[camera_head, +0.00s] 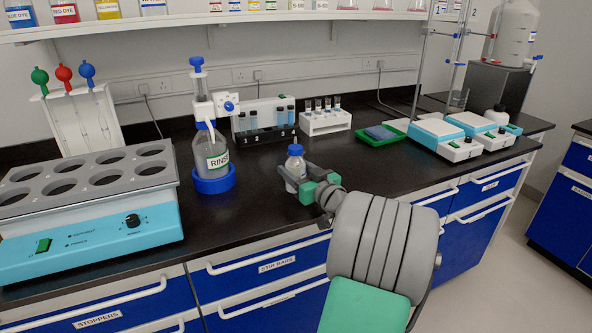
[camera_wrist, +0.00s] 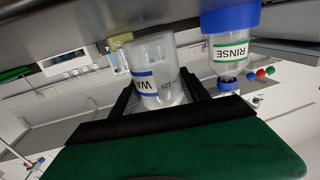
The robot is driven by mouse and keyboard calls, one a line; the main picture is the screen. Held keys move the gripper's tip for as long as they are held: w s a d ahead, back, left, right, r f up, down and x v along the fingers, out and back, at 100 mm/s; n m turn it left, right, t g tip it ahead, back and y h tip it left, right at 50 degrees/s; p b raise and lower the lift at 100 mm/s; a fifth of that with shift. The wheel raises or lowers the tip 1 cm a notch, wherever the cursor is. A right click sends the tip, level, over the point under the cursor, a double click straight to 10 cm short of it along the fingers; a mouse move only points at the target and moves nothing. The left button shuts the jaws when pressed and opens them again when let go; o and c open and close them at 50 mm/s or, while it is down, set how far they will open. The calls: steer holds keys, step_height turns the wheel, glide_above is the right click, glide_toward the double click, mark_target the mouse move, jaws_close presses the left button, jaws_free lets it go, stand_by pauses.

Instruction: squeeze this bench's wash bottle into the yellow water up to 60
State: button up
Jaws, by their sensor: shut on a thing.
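My gripper (camera_head: 306,188) is shut on a small clear bottle with a blue cap (camera_head: 294,150), at the front of the black bench. In the wrist view the bottle (camera_wrist: 155,65) sits between the two dark fingers; its blue-edged label shows the letters "WA", with the rest hidden. In the head view the fingers and arm cover part of its lower body. The bottle looks upright on or just above the bench; I cannot tell if it touches.
A RINSE bottle (camera_head: 211,152) in a blue base stands left of my gripper. A blue bath with round wells (camera_head: 90,235) is further left.

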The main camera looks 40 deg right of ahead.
jaws_close()
steer(key=shift+r+b, duration=0.1)
steer(key=shift+b, duration=0.25)
steer(key=shift+o, duration=1.7)
jaws_free()
steer(key=c, duration=0.9)
steer(key=shift+r+b, duration=0.1)
steer(key=shift+b, duration=0.25)
jaws_close()
stand_by(0.3)
steer(key=o, duration=1)
jaws_free()
steer(key=c, duration=0.5)
